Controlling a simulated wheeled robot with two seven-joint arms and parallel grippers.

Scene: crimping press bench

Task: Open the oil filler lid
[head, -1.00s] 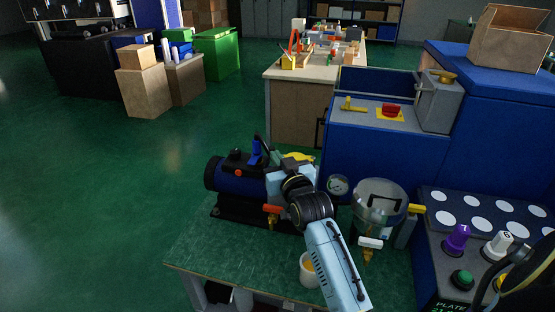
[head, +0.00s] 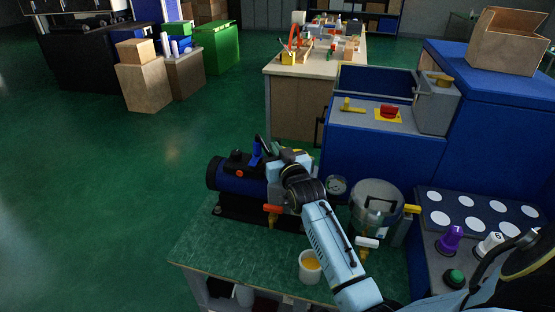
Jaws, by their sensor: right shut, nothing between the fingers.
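A dark blue compressor-like machine (head: 238,184) lies on the green-topped bench. It has a black part with an orange-red button and an upright blue piece (head: 257,150) on top. My right arm reaches over its right end, and my right gripper (head: 284,156) is at the upper right of the machine. The gripper is shut and empty, with its fingertips largely hidden by my wrist. I cannot make out the oil filler lid; only small yellow patches show beside the gripper. My left gripper is out of view.
A white cup with yellow liquid (head: 310,267) stands near the bench front (head: 225,257). A grey lidded pot (head: 377,200), a gauge (head: 337,185) and an orange-red handle (head: 272,209) sit close to my arm. A blue cabinet (head: 365,150) stands behind.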

